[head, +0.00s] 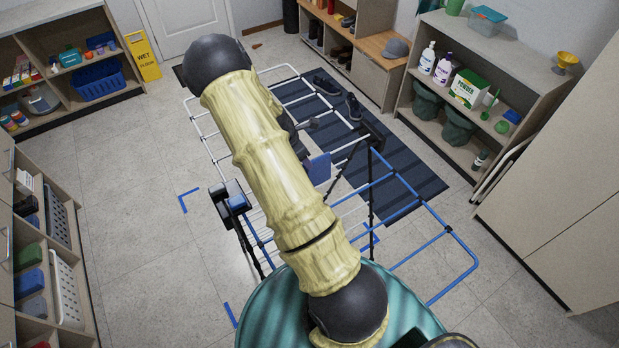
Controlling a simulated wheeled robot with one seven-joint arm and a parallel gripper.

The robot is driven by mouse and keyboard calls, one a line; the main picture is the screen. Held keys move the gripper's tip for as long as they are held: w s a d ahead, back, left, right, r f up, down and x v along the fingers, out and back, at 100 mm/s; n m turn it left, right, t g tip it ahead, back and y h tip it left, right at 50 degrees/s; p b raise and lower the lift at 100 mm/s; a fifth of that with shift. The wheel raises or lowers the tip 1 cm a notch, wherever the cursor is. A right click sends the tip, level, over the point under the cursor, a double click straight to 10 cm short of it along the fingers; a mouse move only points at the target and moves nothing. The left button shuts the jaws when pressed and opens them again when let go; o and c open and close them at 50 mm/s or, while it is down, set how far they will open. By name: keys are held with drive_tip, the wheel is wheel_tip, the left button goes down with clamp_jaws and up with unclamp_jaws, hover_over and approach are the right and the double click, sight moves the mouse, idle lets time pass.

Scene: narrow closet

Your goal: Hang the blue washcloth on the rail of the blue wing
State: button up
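A small blue washcloth (318,168) shows just right of my arm, at the middle of the drying rack, close to a white rail. I cannot tell whether it hangs on that rail or is held. The rack's blue wing (447,231) has blue tubes and spreads toward me and to the right; its middle is partly hidden by my arm. The white wing (207,137) spreads away toward the door. My gripper (313,124) is mostly hidden behind my pale yellow arm; only dark parts show at the arm's right edge, and its fingers cannot be made out clearly.
A dark striped mat (415,185) with shoes lies under and right of the rack. Shelves stand at left, and a shelf with bottles (442,70) at right. A yellow wet-floor sign (143,57) stands by the door. Floor is clear left of the rack.

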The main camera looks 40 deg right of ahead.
drive_tip(key=shift+b+x, duration=0.85)
drive_tip(key=shift+x, duration=0.9)
drive_tip(key=b+x, duration=0.1)
drive_tip(key=x, duration=0.1)
drive_tip(key=b+x, duration=0.2)
drive_tip(key=x, duration=0.1)
drive_tip(key=shift+d+b, duration=0.3)
drive_tip(key=shift+w+f, duration=0.15)
drive_tip(key=shift+f, duration=0.05)
drive_tip(key=c, duration=1)
